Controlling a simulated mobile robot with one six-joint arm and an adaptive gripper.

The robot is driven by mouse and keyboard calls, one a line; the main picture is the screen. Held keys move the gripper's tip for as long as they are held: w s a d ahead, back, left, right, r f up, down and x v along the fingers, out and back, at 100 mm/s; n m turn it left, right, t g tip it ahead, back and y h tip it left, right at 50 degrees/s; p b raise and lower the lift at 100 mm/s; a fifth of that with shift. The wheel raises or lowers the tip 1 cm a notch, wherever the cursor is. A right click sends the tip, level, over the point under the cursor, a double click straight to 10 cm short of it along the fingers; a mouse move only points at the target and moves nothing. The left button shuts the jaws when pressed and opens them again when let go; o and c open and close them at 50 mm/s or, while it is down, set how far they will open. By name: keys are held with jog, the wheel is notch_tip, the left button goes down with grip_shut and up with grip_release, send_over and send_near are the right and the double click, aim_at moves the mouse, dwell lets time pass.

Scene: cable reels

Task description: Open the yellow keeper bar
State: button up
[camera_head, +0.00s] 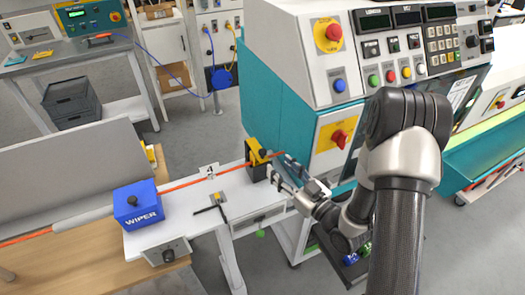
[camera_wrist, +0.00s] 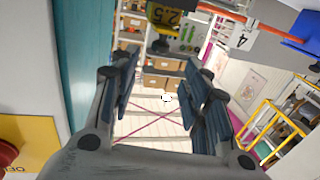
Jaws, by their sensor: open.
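The yellow keeper bar (camera_head: 255,149) sits on top of a dark block (camera_head: 257,171) at the right end of the white bench. An orange cable (camera_head: 185,183) runs along the bench to the block. My gripper (camera_head: 275,177) is just right of the block, close to it. In the wrist view, my gripper (camera_wrist: 160,80) is open, with nothing between its fingers; the keeper bar lies beyond the fingertips.
A blue WIPER box (camera_head: 136,208) stands left on the cable line, with a "4" tag (camera_head: 208,171) between. A black T-shaped tool (camera_head: 212,207) lies on the bench. The teal-and-white machine (camera_head: 285,95) rises close behind my arm.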

aim_at(265, 154)
jog(key=x, duration=1)
jog(key=shift+r, duration=0.1)
grip_shut()
dwell(0.4)
